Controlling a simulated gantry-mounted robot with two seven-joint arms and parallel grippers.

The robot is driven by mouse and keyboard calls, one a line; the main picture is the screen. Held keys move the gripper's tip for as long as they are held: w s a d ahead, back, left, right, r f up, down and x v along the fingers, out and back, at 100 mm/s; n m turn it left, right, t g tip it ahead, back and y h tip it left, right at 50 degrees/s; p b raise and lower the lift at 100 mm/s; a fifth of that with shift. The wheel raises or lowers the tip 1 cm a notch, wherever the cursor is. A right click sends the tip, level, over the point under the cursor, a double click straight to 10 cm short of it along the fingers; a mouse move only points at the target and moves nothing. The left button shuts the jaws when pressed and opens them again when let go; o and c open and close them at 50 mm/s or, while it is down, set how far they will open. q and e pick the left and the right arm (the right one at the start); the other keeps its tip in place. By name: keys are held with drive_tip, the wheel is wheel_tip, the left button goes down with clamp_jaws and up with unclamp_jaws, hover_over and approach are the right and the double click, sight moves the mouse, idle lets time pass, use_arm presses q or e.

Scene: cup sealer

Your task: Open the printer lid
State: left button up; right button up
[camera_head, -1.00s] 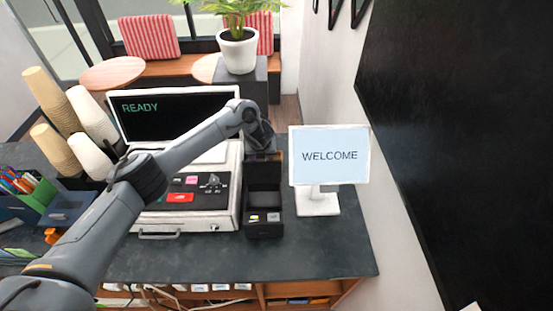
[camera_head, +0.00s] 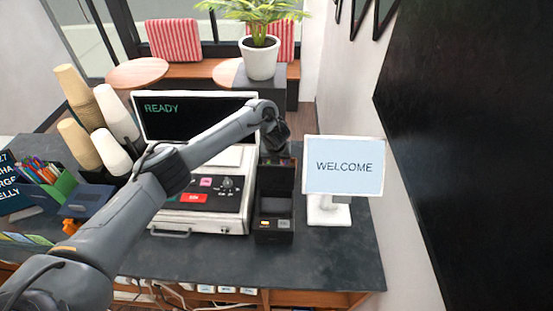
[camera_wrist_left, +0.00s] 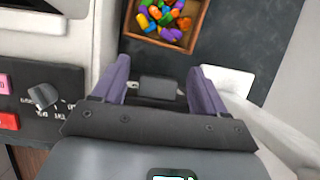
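The printer looks to be the small black box (camera_head: 274,228) on the counter, between the cash register and the welcome sign. Its dark lid (camera_head: 281,180) appears raised, standing up at the back of the box, with the hollow inside showing. My left gripper (camera_head: 277,143) is just behind and above the raised lid; its fingertips are hard to make out there. In the left wrist view the two purple fingers (camera_wrist_left: 160,85) are spread apart. A dark block shows between them; I cannot tell whether they touch it. My right gripper is in neither view.
The cash register (camera_head: 205,222) stands left of the printer, under my left arm. The welcome sign (camera_head: 343,167) stands close on the right. Stacked cups (camera_head: 115,113) are at the left. A wooden tray of colourful pieces (camera_wrist_left: 197,38) shows in the wrist view. Counter front is clear.

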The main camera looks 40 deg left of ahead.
sight(276, 172)
use_arm(q)
drive_tip(key=shift+s+d+r, duration=0.1)
drive_tip(key=shift+d+r, duration=0.05)
drive_tip(key=shift+r, duration=0.35)
drive_tip(key=v, duration=0.4)
drive_tip(key=shift+r, duration=0.15)
drive_tip(key=p+v, duration=0.4)
drive_tip(key=v, duration=0.1)
drive_tip(key=shift+s+r+p, duration=0.15)
drive_tip(key=shift+r+p, duration=0.05)
drive_tip(key=shift+p, duration=0.15)
